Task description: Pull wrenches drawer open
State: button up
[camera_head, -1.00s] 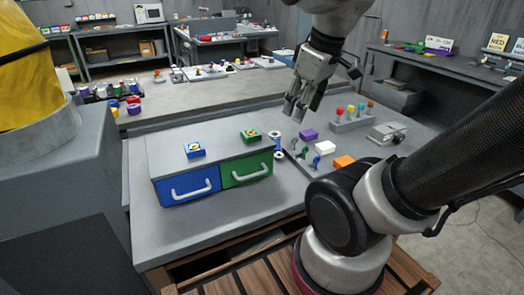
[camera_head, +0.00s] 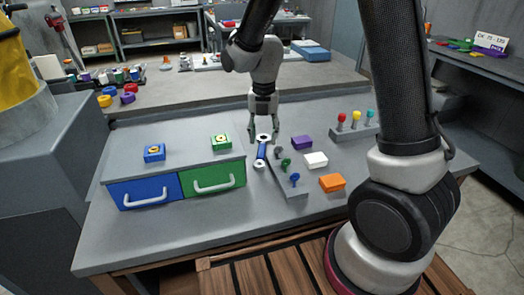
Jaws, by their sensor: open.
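A low grey cabinet (camera_head: 180,167) on the bench has two closed drawers side by side. The left one is a blue drawer (camera_head: 131,188) and the right one a green drawer (camera_head: 203,176), each with a white bar handle. A blue block (camera_head: 154,152) and a green block (camera_head: 221,142) with small yellow-marked tops sit on the cabinet; I cannot read which marks wrenches. My gripper (camera_head: 263,138) points down, open, right of and behind the green drawer. It is close to the far end of a blue piece with pale ends (camera_head: 260,152); I cannot tell whether they touch.
Right of the cabinet, a dark strip with small knobs (camera_head: 287,172) lies near purple (camera_head: 301,142), white (camera_head: 315,160) and orange (camera_head: 332,183) blocks. A rack with coloured knobs (camera_head: 355,131) stands farther right. The bench before the drawers is clear.

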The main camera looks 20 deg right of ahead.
aim_at(262, 148)
jog(key=f, duration=0.4)
jog(key=shift+w+a+f, duration=0.2)
jog(key=shift+w+f, duration=0.05)
jog(key=shift+f, duration=0.15)
jog(key=shift+c, duration=0.2)
grip_shut()
